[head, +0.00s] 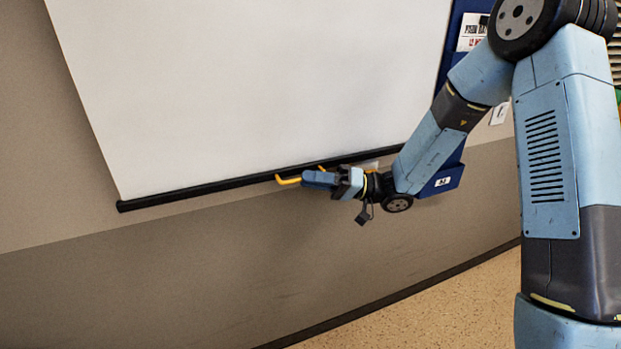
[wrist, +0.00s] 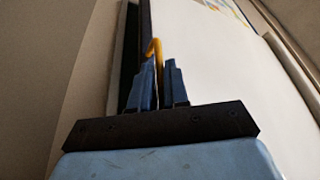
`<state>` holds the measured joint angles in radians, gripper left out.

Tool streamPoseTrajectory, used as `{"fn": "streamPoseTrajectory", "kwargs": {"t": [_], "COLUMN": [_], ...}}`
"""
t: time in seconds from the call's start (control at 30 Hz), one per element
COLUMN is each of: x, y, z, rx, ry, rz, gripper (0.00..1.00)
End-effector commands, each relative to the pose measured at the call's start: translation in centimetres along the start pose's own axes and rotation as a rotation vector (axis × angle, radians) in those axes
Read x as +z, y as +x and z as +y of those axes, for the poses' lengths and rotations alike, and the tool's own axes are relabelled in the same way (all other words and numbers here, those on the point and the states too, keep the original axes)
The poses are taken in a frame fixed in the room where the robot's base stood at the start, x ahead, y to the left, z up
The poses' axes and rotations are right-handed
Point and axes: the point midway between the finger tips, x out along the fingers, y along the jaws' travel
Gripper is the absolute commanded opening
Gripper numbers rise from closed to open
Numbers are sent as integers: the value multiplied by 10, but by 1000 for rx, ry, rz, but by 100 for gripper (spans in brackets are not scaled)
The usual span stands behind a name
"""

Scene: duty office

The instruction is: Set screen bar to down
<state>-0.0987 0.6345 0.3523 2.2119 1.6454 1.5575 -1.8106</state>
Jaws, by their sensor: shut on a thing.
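The white screen (head: 250,80) hangs on the wall, pulled well down, with the black screen bar (head: 190,193) along its lower edge. A yellow handle (head: 288,181) sits on the bar near its right part. My gripper (head: 308,179) is at the handle, its blue fingers shut on it. In the wrist view the yellow handle (wrist: 154,50) rises between my two fingers (wrist: 159,85), beside the dark bar (wrist: 146,25) and the white screen (wrist: 215,60). The fingers hide part of the handle.
A blue board (head: 452,150) with papers and a labelled pocket is on the wall to the right of the screen. The wall (head: 200,275) below the bar is bare down to a dark skirting strip. Speckled floor (head: 440,310) shows at the lower right.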

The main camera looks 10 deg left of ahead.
Motion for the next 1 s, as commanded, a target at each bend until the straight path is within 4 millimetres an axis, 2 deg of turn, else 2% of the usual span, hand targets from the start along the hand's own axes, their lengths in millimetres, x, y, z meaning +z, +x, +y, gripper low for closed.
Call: {"fn": "streamPoseTrajectory", "kwargs": {"t": [0.17, 0.2, 0.4, 0.73, 0.87, 1.0], "x": [6, 6, 4, 2, 2, 2], "y": [-3, -3, -2, -8, -24, -52], "z": [5, 5, 4, 3, 3, 3], "rx": [13, 13, 10, 9, 10, 10], "ry": [15, 15, 11, 8, 8, 9], "rz": [-5, -5, -3, -1, 0, 3], "gripper": [0, 19, 36, 36, 36, 36]}}
